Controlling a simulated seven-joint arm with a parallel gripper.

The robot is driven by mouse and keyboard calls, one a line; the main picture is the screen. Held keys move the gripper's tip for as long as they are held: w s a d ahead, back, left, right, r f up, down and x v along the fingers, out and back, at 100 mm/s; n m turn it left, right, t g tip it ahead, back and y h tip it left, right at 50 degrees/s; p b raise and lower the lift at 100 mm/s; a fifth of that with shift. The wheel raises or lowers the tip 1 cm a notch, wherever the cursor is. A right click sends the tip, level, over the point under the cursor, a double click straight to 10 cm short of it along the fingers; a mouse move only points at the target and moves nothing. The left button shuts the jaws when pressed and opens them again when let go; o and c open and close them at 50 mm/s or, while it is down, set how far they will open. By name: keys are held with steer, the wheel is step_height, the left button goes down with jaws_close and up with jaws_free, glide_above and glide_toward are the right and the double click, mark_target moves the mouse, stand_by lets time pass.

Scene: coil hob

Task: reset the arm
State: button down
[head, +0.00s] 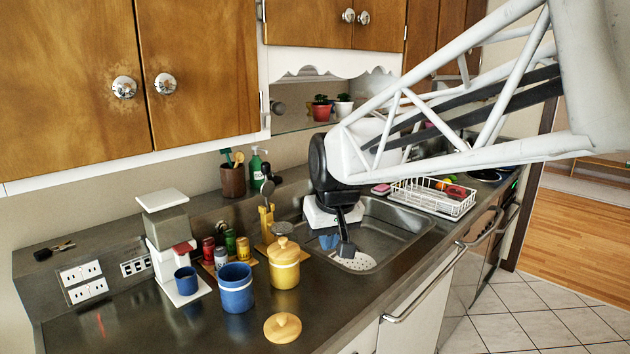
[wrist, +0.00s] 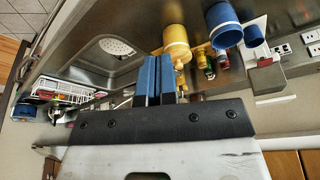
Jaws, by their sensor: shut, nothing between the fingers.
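My gripper (head: 346,247) is at the end of my white truss arm, pointing down over the sink (head: 400,222) in the head view. Its fingers are together with nothing between them. In the wrist view the blue fingers of my gripper (wrist: 155,80) lie side by side, and the sink (wrist: 88,62) shows beyond them to the left. In the head view the yellow canister (head: 284,268) stands left of my gripper, apart from it. My arm hides part of the background at the right.
A blue canister (head: 236,292), a small blue cup (head: 186,281) and a yellow lid (head: 282,328) are on the counter at left. Several spice jars (head: 229,242) stand behind. A white dish rack (head: 432,200) is right of the sink. Wooden cabinets (head: 200,60) hang above.

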steer(key=s+d+f+m, duration=0.2)
steer(key=s+d+f, duration=0.2)
steer(key=s+d, duration=0.4)
steer(key=s+d+f+m+h, duration=0.1)
steer(key=s+d+f+m, duration=0.1)
steer(key=s+d, duration=0.6)
steer(key=s+f, duration=0.1)
steer(key=s, duration=0.6)
steer(key=shift+s+f+g, duration=0.25)
steer(key=shift+f+g, duration=0.05)
steer(key=shift+f, duration=0.1)
